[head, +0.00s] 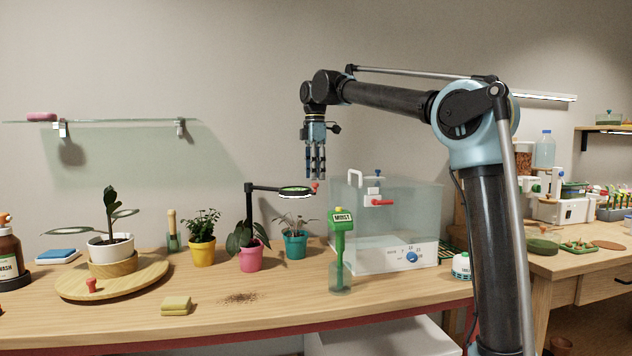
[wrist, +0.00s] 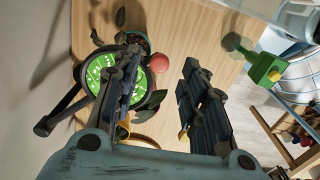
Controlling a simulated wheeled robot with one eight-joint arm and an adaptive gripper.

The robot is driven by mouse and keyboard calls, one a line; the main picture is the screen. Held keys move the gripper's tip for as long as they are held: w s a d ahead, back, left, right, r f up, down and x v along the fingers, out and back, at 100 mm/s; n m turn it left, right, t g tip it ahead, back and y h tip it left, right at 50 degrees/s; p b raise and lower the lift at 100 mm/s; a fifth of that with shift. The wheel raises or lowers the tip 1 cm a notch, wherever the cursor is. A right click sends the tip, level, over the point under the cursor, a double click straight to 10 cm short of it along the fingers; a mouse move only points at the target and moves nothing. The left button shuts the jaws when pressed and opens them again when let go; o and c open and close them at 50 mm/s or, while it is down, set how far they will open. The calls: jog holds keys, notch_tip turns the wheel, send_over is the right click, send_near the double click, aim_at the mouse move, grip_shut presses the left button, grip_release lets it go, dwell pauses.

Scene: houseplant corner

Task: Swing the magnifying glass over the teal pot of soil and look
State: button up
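The magnifying glass (head: 296,191) is a dark-rimmed lens on a black arm and post, with a red knob (head: 315,187) at its right end. In the head view it hangs just above the plant in the teal pot (head: 295,244). The wrist view shows its green-looking lens (wrist: 103,76) and the red knob (wrist: 158,63). My gripper (head: 316,176) points down above the knob. In the wrist view its fingers (wrist: 161,60) are apart, with the knob showing in the gap. I see no contact. The teal pot's soil is not clearly visible.
A pink pot (head: 250,259) and a yellow pot (head: 201,253) stand left of the teal pot. A clear tank (head: 420,225) stands close on the right, with a green moisture meter (head: 340,245) before it. Spilled soil (head: 240,298) lies in front; the front tabletop is mostly clear.

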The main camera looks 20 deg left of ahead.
notch_tip(320, 180, up, 9)
dwell(0.4)
jog(key=shift+r, duration=0.1)
